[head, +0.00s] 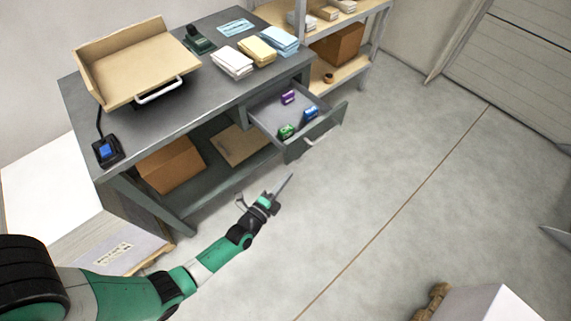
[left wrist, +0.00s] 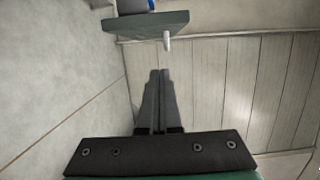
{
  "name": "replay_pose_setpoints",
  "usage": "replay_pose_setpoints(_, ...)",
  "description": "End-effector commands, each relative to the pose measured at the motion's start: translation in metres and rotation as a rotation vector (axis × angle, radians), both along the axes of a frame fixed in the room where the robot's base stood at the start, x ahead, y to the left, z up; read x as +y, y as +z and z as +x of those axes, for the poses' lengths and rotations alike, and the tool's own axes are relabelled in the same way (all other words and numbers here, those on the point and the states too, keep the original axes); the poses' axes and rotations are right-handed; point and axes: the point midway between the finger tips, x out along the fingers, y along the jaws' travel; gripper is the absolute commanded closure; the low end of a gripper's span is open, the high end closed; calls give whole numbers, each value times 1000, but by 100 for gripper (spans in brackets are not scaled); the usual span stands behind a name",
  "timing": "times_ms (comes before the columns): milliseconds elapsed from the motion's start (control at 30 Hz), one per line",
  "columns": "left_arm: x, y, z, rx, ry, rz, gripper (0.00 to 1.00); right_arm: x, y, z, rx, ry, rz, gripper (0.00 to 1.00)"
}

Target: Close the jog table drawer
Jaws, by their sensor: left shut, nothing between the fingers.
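The jog table (head: 215,85) is a dark grey workbench at the upper left of the head view. Its drawer (head: 335,113) is pulled out at the right end and has a light handle (head: 321,133). Inside lie small purple, blue and green items (head: 287,97). My left gripper (head: 287,183) is shut and empty, out in front of the drawer and apart from it. In the left wrist view the shut fingers (left wrist: 158,75) point toward the drawer front (left wrist: 152,24) and its handle (left wrist: 167,41). My right gripper is not in view.
A shelf rack (head: 345,65) stands behind. The floor (head: 390,180) right of the drawer is clear.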

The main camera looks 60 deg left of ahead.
Motion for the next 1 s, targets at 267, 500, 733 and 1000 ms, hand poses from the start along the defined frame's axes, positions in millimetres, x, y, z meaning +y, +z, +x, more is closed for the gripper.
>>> replay_pose_setpoints(267,27,-5,39,-1,2,3,100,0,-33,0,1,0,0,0)
replay_pose_setpoints(500,49,1,37,1,5,3,100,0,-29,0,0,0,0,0)
replay_pose_setpoints(733,55,0,36,1,1,-1,100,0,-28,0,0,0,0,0)
replay_pose_setpoints(1000,54,0,36,1,0,0,100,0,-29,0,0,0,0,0)
